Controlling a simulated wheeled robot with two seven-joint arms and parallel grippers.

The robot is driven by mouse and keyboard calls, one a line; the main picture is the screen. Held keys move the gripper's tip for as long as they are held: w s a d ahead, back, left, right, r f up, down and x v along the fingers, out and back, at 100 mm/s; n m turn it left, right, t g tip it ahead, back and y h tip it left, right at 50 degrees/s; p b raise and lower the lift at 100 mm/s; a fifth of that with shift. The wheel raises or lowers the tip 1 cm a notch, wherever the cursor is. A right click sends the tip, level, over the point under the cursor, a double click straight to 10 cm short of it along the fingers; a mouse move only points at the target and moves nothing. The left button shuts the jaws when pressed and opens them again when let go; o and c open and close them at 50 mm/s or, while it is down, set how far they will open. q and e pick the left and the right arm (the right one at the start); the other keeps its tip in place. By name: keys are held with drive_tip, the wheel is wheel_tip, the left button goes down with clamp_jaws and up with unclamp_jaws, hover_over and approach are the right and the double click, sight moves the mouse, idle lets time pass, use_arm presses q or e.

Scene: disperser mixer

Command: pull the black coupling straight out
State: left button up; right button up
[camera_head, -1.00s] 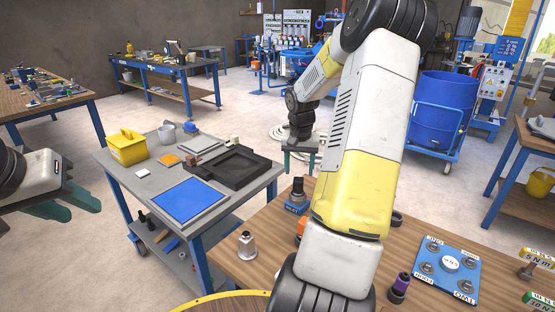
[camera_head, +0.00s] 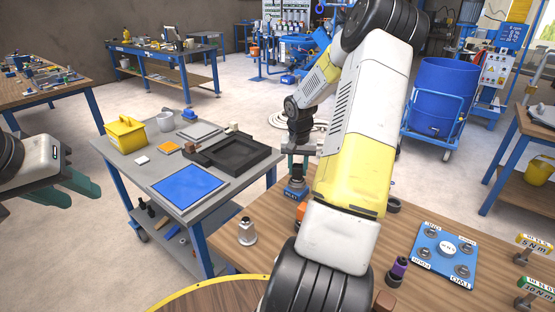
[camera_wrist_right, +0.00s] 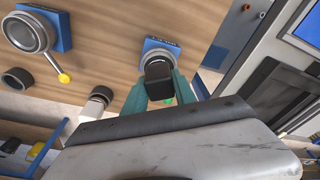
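The black coupling (camera_wrist_right: 158,80) shows in the right wrist view, standing on a small blue block (camera_wrist_right: 155,46). The teal fingers of my right gripper (camera_wrist_right: 159,88) lie on either side of it, very close to its sides; I cannot tell whether they press on it. In the head view the right gripper (camera_head: 298,166) points down over the blue block (camera_head: 295,189) on the wooden table, and the coupling is mostly hidden between the fingers. My left gripper (camera_head: 68,192) is at the left edge, empty, with its fingers apart.
A silver fitting (camera_head: 247,231), a purple-and-black part (camera_head: 397,270) and a blue plate with knobs (camera_head: 445,254) stand on the wooden table. A grey cart (camera_head: 150,182) with a black tray (camera_head: 236,155) and a yellow bin (camera_head: 126,134) is to the left.

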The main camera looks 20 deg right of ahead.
clamp_jaws()
drive_tip(key=shift+o, duration=0.4)
unclamp_jaws()
clamp_jaws()
drive_tip(key=shift+r, duration=3.05)
drive_tip(key=shift+r, duration=0.15)
drive_tip(key=shift+r, duration=1.85)
